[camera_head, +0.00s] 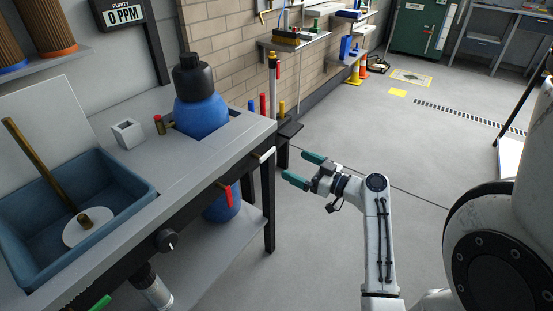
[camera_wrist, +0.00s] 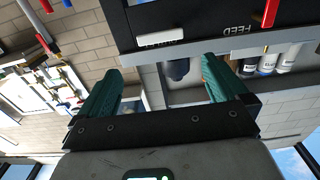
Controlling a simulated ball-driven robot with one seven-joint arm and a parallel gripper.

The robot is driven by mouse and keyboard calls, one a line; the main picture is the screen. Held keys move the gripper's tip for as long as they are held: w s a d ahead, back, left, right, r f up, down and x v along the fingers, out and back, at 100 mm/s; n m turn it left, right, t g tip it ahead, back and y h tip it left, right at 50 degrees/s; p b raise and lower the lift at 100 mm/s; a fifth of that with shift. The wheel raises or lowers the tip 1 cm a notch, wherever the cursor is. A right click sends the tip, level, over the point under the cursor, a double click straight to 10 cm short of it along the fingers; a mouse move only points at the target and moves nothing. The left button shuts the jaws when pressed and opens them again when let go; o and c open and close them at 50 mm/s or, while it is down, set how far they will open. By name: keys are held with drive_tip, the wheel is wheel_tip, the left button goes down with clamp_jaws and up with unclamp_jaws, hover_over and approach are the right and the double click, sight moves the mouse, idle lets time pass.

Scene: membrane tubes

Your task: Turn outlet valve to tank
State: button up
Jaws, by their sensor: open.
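A white valve handle (camera_head: 267,154) juts from the front face of the bench near its right corner. In the wrist view this white handle (camera_wrist: 162,38) lies level on the dark panel and partly covers a label I cannot read; it appears to be the outlet valve. A red handle (camera_head: 228,195) hangs down to its left; in the wrist view the red handle (camera_wrist: 270,12) is beside an upside-down FEED label. My gripper (camera_head: 304,168) with teal fingers is open and empty, apart from the white handle and to its right. It also shows in the wrist view (camera_wrist: 162,70).
The bench (camera_head: 215,150) holds a blue tank (camera_head: 202,115) with a black cap, a small brass valve with a red knob (camera_head: 158,124) and a blue sink (camera_head: 130,180). A black dial (camera_head: 168,240) is on the front. The floor right of the bench is clear.

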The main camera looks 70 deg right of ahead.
sight(269, 153)
drive_tip(key=x, duration=0.9)
drive_tip(key=shift+w+a, duration=0.1)
drive_tip(key=shift+w, duration=0.05)
drive_tip(key=c, duration=0.9)
